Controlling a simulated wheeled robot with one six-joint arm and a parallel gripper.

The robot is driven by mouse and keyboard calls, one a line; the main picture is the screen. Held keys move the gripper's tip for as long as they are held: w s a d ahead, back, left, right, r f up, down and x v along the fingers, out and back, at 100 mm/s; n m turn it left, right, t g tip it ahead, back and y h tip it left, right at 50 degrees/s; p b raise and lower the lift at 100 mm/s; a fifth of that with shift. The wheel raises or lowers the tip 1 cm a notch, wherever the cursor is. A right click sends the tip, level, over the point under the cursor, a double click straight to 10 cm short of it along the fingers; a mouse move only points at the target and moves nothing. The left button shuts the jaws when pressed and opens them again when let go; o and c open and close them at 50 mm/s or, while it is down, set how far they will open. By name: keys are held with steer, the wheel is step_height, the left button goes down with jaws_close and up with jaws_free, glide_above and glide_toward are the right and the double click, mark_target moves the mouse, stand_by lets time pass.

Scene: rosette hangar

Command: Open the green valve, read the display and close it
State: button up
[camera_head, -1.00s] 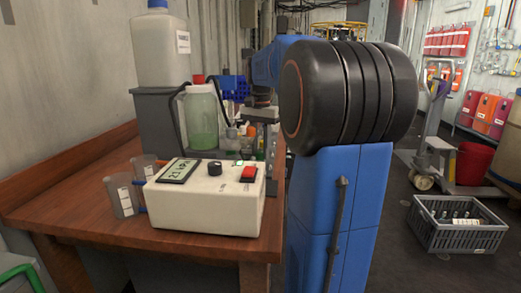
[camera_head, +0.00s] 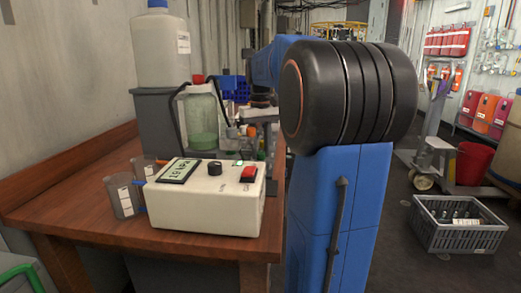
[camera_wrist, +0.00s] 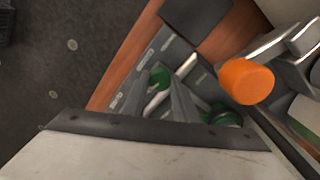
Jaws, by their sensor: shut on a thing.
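The green valve (camera_wrist: 160,76) shows in the wrist view between the tips of my gripper (camera_wrist: 166,88). My gripper is shut on it; the fingers hide part of it. Other green parts, such as a round green one (camera_wrist: 222,115), show beside and below the fingers. In the head view, the display (camera_head: 177,171) sits at the left of a white box on the bench, with dark characters too small to read surely. A clear jar (camera_head: 203,113) behind the box has green liquid only near its bottom. My arm's joint hides part of the bench's far end.
The white box (camera_head: 205,211) also has a black knob (camera_head: 215,168) and a red switch (camera_head: 248,173). Clear beakers (camera_head: 123,198) stand left of it. An orange cap (camera_wrist: 246,81) is close right of my fingers. A grey crate (camera_head: 455,235) lies on the floor at right.

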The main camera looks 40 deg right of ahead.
mark_target(261, 152)
steer(key=shift+n, duration=1.5)
steer(key=o, duration=1.1)
steer(key=shift+c, duration=0.2)
steer(key=shift+r, duration=0.1)
step_height(261, 152, up, 17)
steer(key=shift+r, duration=0.15)
steer(key=shift+s, duration=0.1)
